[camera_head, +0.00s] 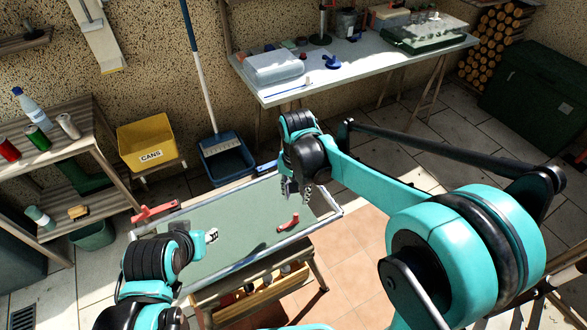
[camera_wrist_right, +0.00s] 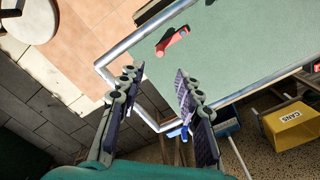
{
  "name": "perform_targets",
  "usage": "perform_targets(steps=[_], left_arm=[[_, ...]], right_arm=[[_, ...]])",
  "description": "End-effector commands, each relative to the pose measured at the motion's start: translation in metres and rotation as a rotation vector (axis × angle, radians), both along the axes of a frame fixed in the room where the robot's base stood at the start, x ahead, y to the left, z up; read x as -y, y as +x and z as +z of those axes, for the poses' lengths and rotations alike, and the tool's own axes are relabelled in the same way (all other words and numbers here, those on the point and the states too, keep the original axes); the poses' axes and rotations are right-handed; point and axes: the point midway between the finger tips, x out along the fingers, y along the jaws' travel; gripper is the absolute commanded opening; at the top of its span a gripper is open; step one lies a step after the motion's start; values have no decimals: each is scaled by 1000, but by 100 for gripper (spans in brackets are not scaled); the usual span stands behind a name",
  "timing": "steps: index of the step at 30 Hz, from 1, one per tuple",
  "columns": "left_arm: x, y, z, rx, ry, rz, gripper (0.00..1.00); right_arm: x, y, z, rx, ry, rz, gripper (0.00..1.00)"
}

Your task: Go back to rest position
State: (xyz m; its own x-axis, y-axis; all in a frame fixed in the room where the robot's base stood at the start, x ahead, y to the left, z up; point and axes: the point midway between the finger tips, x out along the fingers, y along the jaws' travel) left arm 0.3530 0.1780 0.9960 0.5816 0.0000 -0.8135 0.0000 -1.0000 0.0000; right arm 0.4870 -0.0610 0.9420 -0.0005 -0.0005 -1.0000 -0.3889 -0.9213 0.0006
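A green panel (camera_head: 240,222) with a grey metal frame lies tilted over a wooden stand in the middle of the head view. It also fills the upper right of the right wrist view (camera_wrist_right: 235,50). A red handle (camera_head: 289,223) is on its right part and another red handle (camera_head: 155,211) is at its left edge. My right gripper (camera_head: 296,190) is above the panel's far right part, apart from the near red handle. In the right wrist view its fingers (camera_wrist_right: 158,82) are spread with nothing between them. My left gripper (camera_head: 212,236) is over the panel's left part; its fingers are too small to judge.
A workbench (camera_head: 370,55) with boxes and tools stands at the back. A yellow cans bin (camera_head: 150,143), a blue dustpan (camera_head: 226,160) and a wooden shelf (camera_head: 75,160) with bottles and cans are at the left. A dark green chest (camera_head: 535,95) stands at the right. Tiled floor is open between.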

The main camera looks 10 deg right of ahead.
Motion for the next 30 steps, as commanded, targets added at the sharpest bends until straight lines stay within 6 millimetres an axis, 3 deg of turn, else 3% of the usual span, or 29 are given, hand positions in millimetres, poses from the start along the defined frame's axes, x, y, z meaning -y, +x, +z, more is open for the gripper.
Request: perform_targets(steps=[7, 11, 16, 21, 30], left_arm=[[0, 0, 0, 0, 0, 0, 40], [0, 0, 0, 0, 0, 0, 40], [0, 0, 0, 0, 0, 0, 40], [0, 0, 0, 0, 0, 0, 40], [0, 0, 0, 0, 0, 0, 40]], right_arm=[[2, -2, 2, 7, 1, 4, 35], [15, -13, 16, 56, 12, 33, 35], [48, -45, 44, 199, 21, 122, 35], [79, -81, 59, 361, -4, 223, 35], [113, -127, 57, 573, -97, 359, 35]])
